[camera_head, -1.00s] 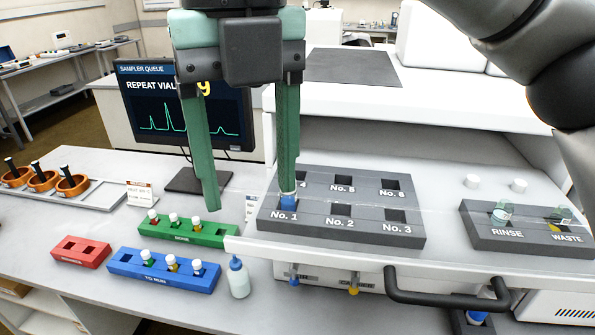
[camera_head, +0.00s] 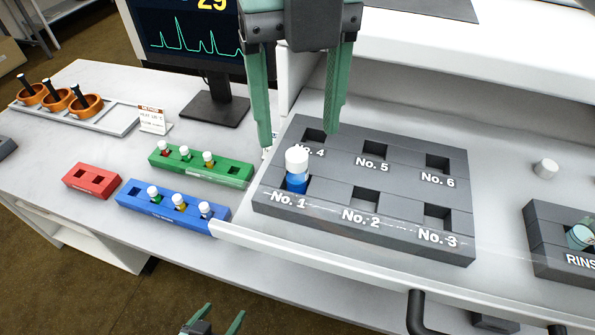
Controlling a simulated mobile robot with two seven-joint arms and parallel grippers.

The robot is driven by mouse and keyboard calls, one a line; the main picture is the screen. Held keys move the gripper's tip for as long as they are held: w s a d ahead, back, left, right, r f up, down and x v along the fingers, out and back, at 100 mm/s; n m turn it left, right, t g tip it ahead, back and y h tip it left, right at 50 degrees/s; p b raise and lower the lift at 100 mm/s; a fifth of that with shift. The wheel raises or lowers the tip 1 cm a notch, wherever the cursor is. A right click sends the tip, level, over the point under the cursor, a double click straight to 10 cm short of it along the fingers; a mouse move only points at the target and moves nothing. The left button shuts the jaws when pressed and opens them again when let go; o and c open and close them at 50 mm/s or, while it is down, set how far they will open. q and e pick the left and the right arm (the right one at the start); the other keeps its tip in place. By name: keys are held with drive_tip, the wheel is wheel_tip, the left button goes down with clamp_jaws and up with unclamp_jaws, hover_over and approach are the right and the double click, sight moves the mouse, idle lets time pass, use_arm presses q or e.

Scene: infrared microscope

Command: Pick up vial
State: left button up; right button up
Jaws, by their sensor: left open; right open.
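A vial (camera_head: 296,171) with a white cap and blue lower part stands in slot No. 1 of the grey numbered tray (camera_head: 450,250). My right gripper (camera_head: 299,137) is open and empty, pointing down. In the picture its fingertips are just above and to either side of the vial's cap; its depth against the vial is hard to judge. My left gripper (camera_head: 224,310) is open at the bottom edge, well away from the vial, with only its fingers and a little of its body showing.
Slots No. 2 to No. 6 look empty. A green rack (camera_head: 223,180) and a blue rack (camera_head: 132,201) hold more capped vials; a red rack (camera_head: 92,180) looks empty. A grey rinse holder (camera_head: 546,236) is at the right, and a monitor (camera_head: 190,30) stands behind.

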sight(297, 154)
drive_tip(key=shift+a+f+p, duration=0.1)
drive_tip(key=shift+f+p, duration=0.45)
drive_tip(key=shift+f, duration=2.6)
drive_tip(key=shift+c, duration=0.4)
clamp_jaws()
